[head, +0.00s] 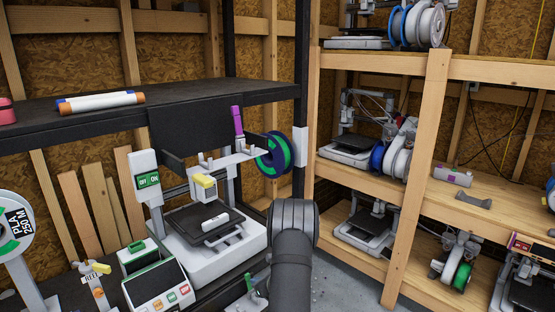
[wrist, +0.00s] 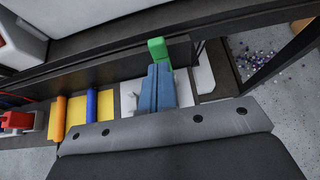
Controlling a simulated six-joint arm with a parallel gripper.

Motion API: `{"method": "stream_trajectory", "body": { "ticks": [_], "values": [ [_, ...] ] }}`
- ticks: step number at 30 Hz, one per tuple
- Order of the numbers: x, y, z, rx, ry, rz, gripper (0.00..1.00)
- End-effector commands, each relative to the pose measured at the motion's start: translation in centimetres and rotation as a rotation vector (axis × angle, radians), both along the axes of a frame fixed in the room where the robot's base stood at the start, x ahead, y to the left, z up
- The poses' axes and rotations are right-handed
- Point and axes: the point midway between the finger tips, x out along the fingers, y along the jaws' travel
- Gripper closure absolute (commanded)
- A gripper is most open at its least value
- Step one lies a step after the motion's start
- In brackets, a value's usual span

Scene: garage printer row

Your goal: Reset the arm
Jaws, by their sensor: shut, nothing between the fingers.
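My gripper (wrist: 158,72) shows in the wrist view as two blue-grey fingers pressed together with nothing between them. A small green piece (wrist: 157,48) is just past the fingertips; I cannot tell whether the fingers touch it. In the head view my dark arm rises at the bottom middle, in front of the white printer (head: 186,258) and to its right. My fingers are hidden there. The printer has a dark bed (head: 198,221) with a small pale piece (head: 209,223) on it, and a green spool (head: 274,153) at its upper right.
A black shelf (head: 180,98) runs above the printer. A control box (head: 152,278) and a labelled filament spool (head: 14,228) stand to the left. Wooden shelves (head: 437,170) with more printers fill the right. Grey floor lies between the shelves.

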Motion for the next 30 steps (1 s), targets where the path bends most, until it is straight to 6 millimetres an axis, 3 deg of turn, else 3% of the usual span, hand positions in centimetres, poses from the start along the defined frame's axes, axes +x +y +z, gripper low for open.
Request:
{"method": "stream_trajectory", "body": {
  "ticks": [6, 19, 24, 30],
  "values": [
    [1.3, 1.3, 0.4, -0.001, -0.002, 0.001, 1.00],
    [1.4, 1.4, 0.5, 0.000, 0.000, 0.000, 1.00],
    [0.6, 0.5, -0.2, 0.000, 0.003, -0.004, 1.00],
    [-1.7, -2.0, 0.8, -0.001, 0.000, -0.004, 1.00]
  ]
}}
